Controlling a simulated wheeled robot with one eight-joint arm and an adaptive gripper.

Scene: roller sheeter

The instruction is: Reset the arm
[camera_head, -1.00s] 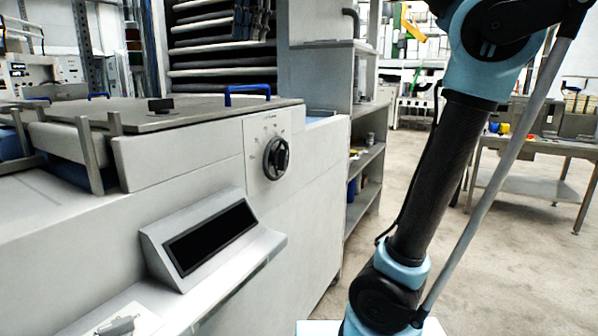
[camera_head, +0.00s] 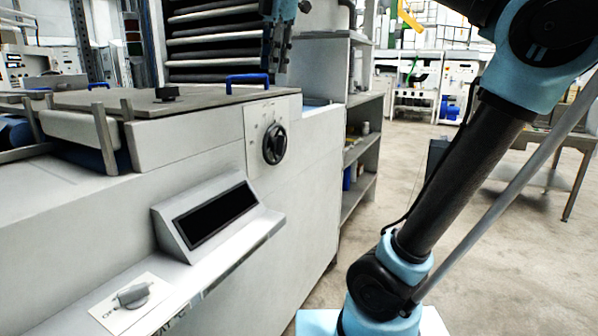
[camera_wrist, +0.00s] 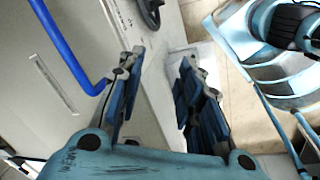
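My gripper (camera_head: 277,52) hangs at the top centre of the head view, above and to the right of the blue handle on the machine. In the wrist view my gripper (camera_wrist: 160,75) shows its two blue-padded fingers apart with nothing between them. My arm (camera_head: 460,170) rises from the bottom right of the head view, its dark link leaning right. The blue handle (camera_head: 248,82) sits on the machine's top plate; it also shows at the upper left of the wrist view (camera_wrist: 66,48), apart from the fingers.
The roller sheeter (camera_head: 110,220) fills the left side, with a black dial (camera_head: 274,144), a sloped panel (camera_head: 212,215) and a rotary switch (camera_head: 134,294). A grey shelf (camera_head: 362,150) stands behind it. A metal table (camera_head: 570,145) is at the right. Open floor lies between.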

